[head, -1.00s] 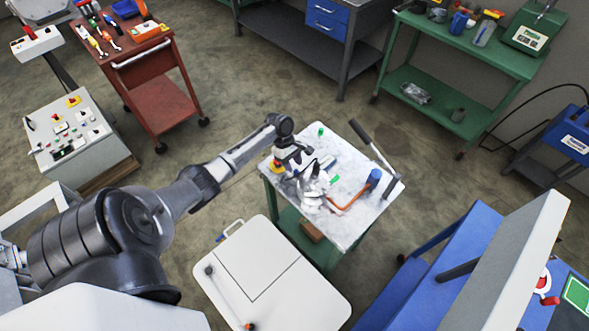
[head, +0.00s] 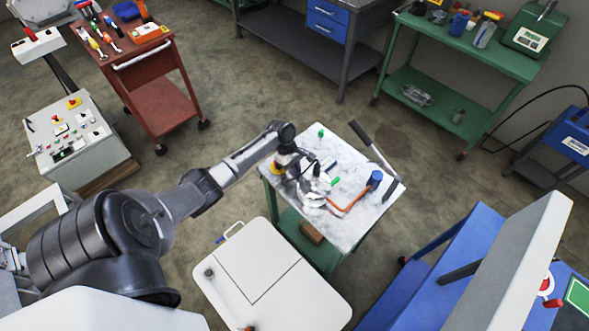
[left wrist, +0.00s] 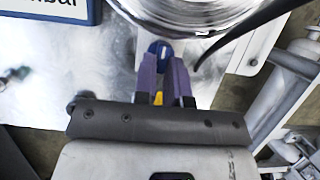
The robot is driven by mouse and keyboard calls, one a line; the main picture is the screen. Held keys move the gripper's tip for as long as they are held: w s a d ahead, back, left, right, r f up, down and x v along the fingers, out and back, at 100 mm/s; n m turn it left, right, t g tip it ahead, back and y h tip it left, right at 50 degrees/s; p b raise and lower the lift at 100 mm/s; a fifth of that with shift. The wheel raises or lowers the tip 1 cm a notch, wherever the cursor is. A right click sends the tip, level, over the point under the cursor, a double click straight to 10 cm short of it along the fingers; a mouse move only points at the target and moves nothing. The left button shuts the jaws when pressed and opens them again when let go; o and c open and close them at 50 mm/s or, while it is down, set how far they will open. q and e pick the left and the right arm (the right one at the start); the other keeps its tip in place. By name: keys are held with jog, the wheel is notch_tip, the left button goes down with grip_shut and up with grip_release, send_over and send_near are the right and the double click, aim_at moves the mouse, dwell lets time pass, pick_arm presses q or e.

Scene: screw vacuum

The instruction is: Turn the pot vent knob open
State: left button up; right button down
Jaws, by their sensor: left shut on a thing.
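The left gripper reaches over a marble-topped table (head: 346,157) in the head view. In the left wrist view its two purple-grey fingers (left wrist: 165,66) are closed around a small blue knob (left wrist: 159,47), which I take to be the pot vent knob. A bit of yellow (left wrist: 158,98) shows between the fingers. A shiny round metal body, which looks like the pot (left wrist: 205,14), lies just beyond the fingertips, cut off by the top edge. The knob's turn angle is hard to tell. My right gripper is in neither view.
On the table, a blue cylinder (head: 375,179), an orange tube (head: 346,198) and a dark-handled lever (head: 366,139) stand right of the gripper. A white lidded box (head: 270,270) is in front. A red tool cart (head: 155,85) stands at the back left.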

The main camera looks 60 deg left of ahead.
pick_arm(q)
jog(key=shift+f, duration=0.15)
grip_shut()
jog(key=shift+m, duration=0.3)
jog(key=shift+w+m+g+p, duration=0.1)
jog(key=shift+m+g+p, duration=0.5)
jog(key=shift+m+p, duration=0.35)
jog(key=m, duration=0.1)
jog(key=m+g, duration=0.1)
jog(key=m, duration=0.1)
jog(key=shift+w+d+p, duration=0.1)
jog(key=shift+w+p, duration=0.1)
jog(key=shift+p, duration=0.15)
jog(key=m, duration=0.1)
jog(key=m+g, duration=0.1)
jog(key=m, duration=0.1)
jog(key=m+g, duration=0.1)
jog(key=m, duration=0.1)
jog(key=shift+w+d+f+y+p, duration=0.1)
jog(key=shift+w+d+y+p, duration=0.05)
jog(key=shift+w+y+p, duration=0.15)
jog(key=shift+d+m+g+y, duration=0.1)
jog(key=shift+m+g+y, duration=0.2)
jog(key=shift+m, duration=0.8)
jog(key=shift+d+m+g+y, duration=0.1)
jog(key=shift+m+g+y, duration=0.15)
jog(key=shift+m, duration=0.8)
jog(key=shift+f, duration=0.1)
